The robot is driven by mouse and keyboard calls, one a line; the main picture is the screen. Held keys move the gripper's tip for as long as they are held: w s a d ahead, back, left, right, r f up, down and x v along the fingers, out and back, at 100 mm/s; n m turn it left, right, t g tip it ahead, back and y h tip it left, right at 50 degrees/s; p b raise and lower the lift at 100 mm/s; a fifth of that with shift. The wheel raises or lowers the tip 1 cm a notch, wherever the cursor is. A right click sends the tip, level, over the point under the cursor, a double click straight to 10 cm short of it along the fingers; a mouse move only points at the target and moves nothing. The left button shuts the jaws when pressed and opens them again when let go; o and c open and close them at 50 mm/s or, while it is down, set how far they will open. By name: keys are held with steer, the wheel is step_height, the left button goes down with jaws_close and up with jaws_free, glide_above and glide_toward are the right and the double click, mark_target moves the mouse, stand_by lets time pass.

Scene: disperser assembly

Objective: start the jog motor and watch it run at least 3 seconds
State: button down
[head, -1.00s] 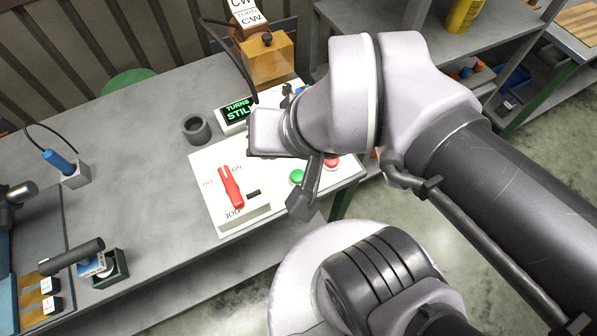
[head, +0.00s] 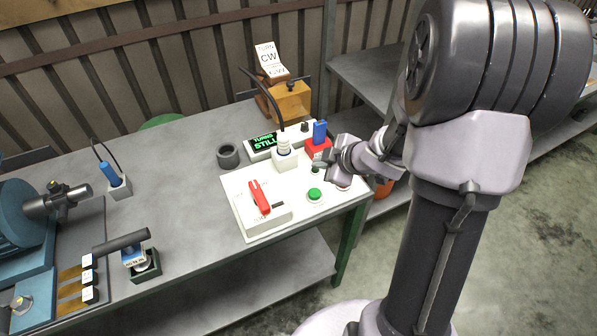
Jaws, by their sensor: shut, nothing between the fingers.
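The white control panel (head: 232,190) lies at the bench's right end. Its red lever (head: 259,197) stands on a raised box labelled JOG in the earlier view; I cannot tell its setting. A green button (head: 315,194) sits right of the lever. The red button is mostly hidden under my arm. The display (head: 267,142) reads "TURNS STILL" in green. My gripper (head: 328,157) is shut and empty at the panel's right side, close to a red block (head: 318,149) with a blue handle. I cannot tell whether it touches anything. I cannot make out which part is the jog motor.
A white socket with a black cable (head: 284,157) stands on the panel's back. Behind is an amber box (head: 290,103) with a CW sign (head: 268,57). A dark ring (head: 228,155) stands left of the panel. Teal machinery (head: 22,220) fills the bench's left.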

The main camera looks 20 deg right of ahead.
steer(key=shift+f, duration=0.1)
stand_by(0.3)
steer(key=b, duration=0.8)
glide_above(317, 194)
step_height(317, 194, down, 8)
steer(key=shift+r, duration=0.1)
steer(key=shift+f+b, duration=0.45)
steer(key=shift+b, duration=0.05)
steer(key=shift+f, duration=0.15)
stand_by(0.9)
steer(key=shift+f, duration=0.3)
